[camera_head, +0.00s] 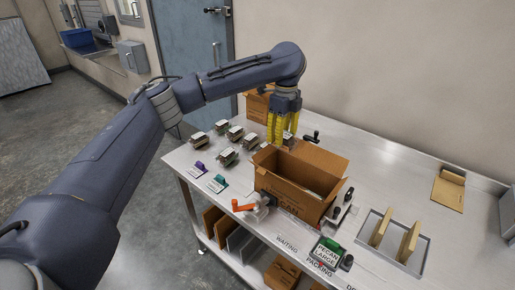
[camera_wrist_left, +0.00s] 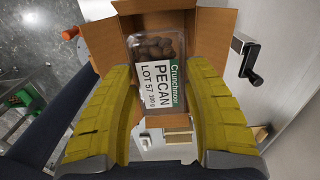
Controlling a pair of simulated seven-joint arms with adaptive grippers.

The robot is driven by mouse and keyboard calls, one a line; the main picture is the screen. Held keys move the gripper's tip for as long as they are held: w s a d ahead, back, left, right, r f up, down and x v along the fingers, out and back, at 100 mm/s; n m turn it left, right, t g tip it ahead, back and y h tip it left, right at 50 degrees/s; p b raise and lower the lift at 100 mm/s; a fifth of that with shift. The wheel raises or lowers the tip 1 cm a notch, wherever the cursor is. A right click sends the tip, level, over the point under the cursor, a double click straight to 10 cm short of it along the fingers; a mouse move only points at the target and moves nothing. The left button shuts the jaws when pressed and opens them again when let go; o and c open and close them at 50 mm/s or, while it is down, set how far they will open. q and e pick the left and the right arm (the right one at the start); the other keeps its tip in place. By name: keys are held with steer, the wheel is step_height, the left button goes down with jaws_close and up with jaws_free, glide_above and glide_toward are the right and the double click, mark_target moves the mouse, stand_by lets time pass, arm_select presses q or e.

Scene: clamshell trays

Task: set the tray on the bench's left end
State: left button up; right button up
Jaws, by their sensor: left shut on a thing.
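My left gripper (camera_head: 283,128) hangs over the bench (camera_head: 385,165), behind the open cardboard box (camera_head: 290,190) in the head view. Its yellow fingers, which also show in the left wrist view (camera_wrist_left: 158,75), are shut on a clear clamshell tray (camera_wrist_left: 157,48) of brown nuts. The tray's label reads PECAN, LOT 57, with a green Crunchmoor strip. In the head view the held tray is mostly hidden by the fingers. In the wrist view a brown box (camera_wrist_left: 217,35) lies behind the tray. My right gripper is not in view.
Several other trays (camera_head: 228,157) stand on the bench's left part, near a purple tag (camera_head: 199,168) and a teal tag (camera_head: 217,184). An orange-handled part (camera_head: 243,206) sits at the front.

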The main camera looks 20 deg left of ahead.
arm_select(q)
steer(key=w+a+r+n, duration=0.3)
steer(key=w+a+n, duration=0.15)
steer(key=a, duration=0.35)
steer(key=w+a+r+n, duration=0.2)
steer(key=w+a+n, duration=0.1)
steer(key=w+a, duration=0.3)
steer(key=a+f+n, duration=0.1)
steer(key=a+n, duration=0.4)
steer(key=a, duration=0.7)
steer(key=s+a+f+n, duration=0.2)
steer(key=a+n, duration=0.1)
steer(key=a, duration=0.2)
steer(key=s+a+f+n, duration=0.2)
steer(key=a, duration=0.3)
steer(key=f, duration=1.8)
steer(key=shift+w+d+f, duration=0.2)
steer(key=shift+f, duration=0.2)
steer(key=shift+a+f, duration=0.1)
steer(key=shift+f, duration=0.4)
